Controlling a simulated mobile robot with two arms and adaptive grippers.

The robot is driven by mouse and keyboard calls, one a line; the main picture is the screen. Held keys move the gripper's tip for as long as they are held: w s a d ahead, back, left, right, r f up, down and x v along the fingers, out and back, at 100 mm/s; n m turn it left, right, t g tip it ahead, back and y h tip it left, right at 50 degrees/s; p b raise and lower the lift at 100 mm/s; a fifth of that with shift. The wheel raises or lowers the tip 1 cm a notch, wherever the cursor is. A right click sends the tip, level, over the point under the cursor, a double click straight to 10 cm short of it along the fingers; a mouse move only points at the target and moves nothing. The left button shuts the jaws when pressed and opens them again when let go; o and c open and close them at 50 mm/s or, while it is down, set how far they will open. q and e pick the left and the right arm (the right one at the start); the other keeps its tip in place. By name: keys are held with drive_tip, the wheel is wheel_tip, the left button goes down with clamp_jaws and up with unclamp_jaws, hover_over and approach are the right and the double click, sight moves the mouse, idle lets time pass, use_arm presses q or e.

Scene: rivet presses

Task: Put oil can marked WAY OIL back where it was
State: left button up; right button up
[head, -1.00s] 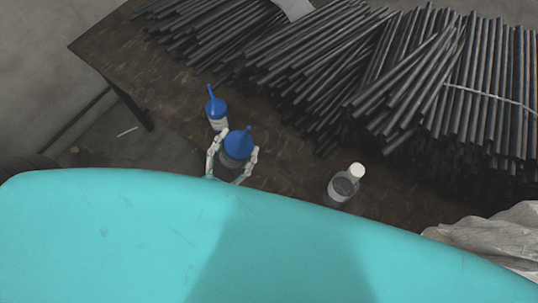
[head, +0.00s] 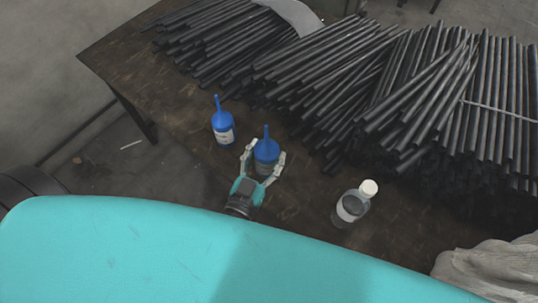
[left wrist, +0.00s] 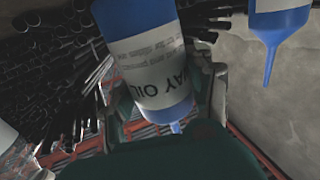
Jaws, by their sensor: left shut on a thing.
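The oil can marked WAY OIL (left wrist: 150,75) has a blue body with a white label and fills the middle of the left wrist view. In the head view it shows as a dark can with a blue spouted top (head: 266,150). My left gripper (head: 264,157) is shut around it, one finger on each side. The can is over the near part of the wooden table (head: 285,198); I cannot tell whether its base touches the top. My right gripper is not in view.
Another blue-spouted can (head: 223,131) stands to the left, apart from the held one. A clear bottle with a white cap (head: 352,206) stands to the right. Piles of dark rods (head: 330,75) cover the table's back. A pale cloth (head: 490,268) lies at lower right.

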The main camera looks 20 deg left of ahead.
sight(269, 158)
use_arm(q)
drive_tip(key=shift+w, duration=0.4)
drive_tip(key=f, duration=0.2)
drive_tip(key=shift+w+d+f, duration=0.2)
drive_tip(key=shift+w+f, duration=0.2)
drive_tip(key=shift+f, duration=0.3)
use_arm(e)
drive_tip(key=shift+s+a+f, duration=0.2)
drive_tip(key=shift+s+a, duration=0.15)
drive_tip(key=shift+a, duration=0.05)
use_arm(q)
drive_tip(key=shift+f+b, duration=0.15)
drive_tip(key=shift+b, duration=0.15)
drive_tip(key=o, duration=1.4)
drive_tip(key=shift+s, duration=0.1)
drive_tip(key=shift+c, duration=0.2)
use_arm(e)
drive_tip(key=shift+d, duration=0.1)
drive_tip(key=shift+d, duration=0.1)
